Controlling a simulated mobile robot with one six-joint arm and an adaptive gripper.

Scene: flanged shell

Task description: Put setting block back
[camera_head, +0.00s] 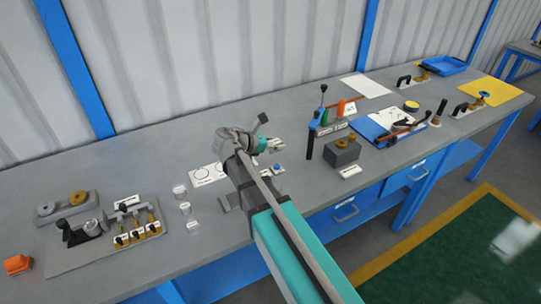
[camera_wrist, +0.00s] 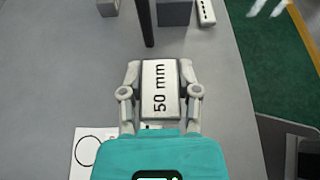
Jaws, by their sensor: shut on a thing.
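The setting block (camera_wrist: 160,78), a pale block marked "50 mm", is between the two fingers of my gripper (camera_wrist: 160,92) in the wrist view. The fingers are shut on its sides, and its label faces the camera. In the head view my gripper (camera_head: 275,146) is over the middle of the grey bench, left of a dark grey block with a brass-coloured ring on top (camera_head: 343,150). The block is small there and partly hidden by my arm. I cannot tell whether it touches the bench.
A white sheet with circles (camera_head: 207,175) lies left of my gripper. Small clear containers (camera_head: 180,191) stand farther left, near a tray of brass-coloured parts (camera_head: 132,232). A dark upright post (camera_head: 311,137) stands to the right. A blue-edged board (camera_head: 385,127) lies beyond it.

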